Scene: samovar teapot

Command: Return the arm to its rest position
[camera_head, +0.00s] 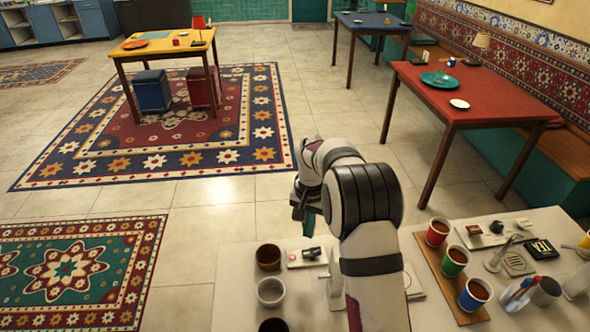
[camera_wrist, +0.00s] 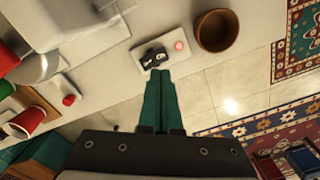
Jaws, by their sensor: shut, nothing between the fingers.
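My gripper (camera_head: 304,212) hangs in front of my bent arm in the head view, above the back edge of the pale counter (camera_head: 236,275). In the wrist view its two teal fingers (camera_wrist: 160,74) lie together, with nothing held between them. The fingertips overlap the near side of a small white plate (camera_wrist: 146,50) bearing a black object (camera_wrist: 154,57) and a red spot. I cannot tell the height between them. My forearm hides part of the counter's middle.
A brown cup (camera_head: 268,252), a grey cup (camera_head: 270,291) and a dark cup (camera_head: 273,325) stand left of my arm. A wooden tray (camera_head: 425,258) on the right holds red (camera_head: 437,236), green (camera_head: 453,267) and blue (camera_head: 473,300) cups. Open floor lies beyond the counter.

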